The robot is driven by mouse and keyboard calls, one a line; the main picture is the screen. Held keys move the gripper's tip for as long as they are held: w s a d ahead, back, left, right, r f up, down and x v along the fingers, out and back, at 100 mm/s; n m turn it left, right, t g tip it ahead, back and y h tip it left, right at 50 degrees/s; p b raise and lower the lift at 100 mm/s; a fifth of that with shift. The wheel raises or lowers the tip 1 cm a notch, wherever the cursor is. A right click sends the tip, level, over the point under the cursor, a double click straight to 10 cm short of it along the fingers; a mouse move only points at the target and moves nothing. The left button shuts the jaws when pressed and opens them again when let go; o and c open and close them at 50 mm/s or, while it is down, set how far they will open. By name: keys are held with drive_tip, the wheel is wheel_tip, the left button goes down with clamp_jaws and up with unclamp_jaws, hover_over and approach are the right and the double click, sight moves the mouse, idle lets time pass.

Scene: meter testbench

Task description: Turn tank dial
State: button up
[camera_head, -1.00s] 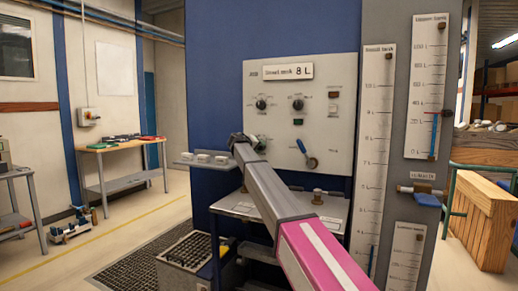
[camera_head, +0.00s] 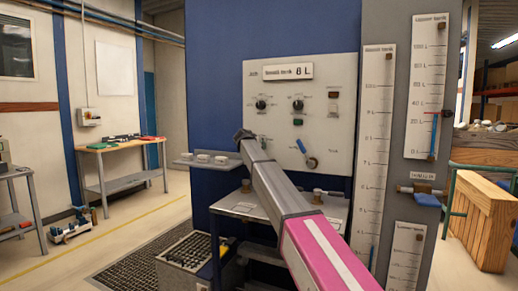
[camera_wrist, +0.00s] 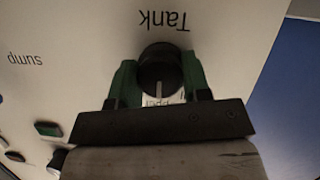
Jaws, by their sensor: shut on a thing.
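The tank dial (camera_wrist: 158,68) is a round black knob with a pale pointer line, under the upside-down word "Tank" in the wrist view. The pointer faces down in that picture. My gripper (camera_wrist: 160,78) has its two green fingers on either side of the dial, shut on it. In the head view my arm's end (camera_head: 245,138) is up against the lower left of the light grey control panel (camera_head: 345,110). My arm hides the dial and the fingers there.
A small shelf with white cups (camera_head: 204,158) is left of my arm. Tall scales (camera_head: 374,140) stand at the right.

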idle(0.4)
drive_tip(key=o, duration=0.9)
drive_tip(key=v, duration=1.1)
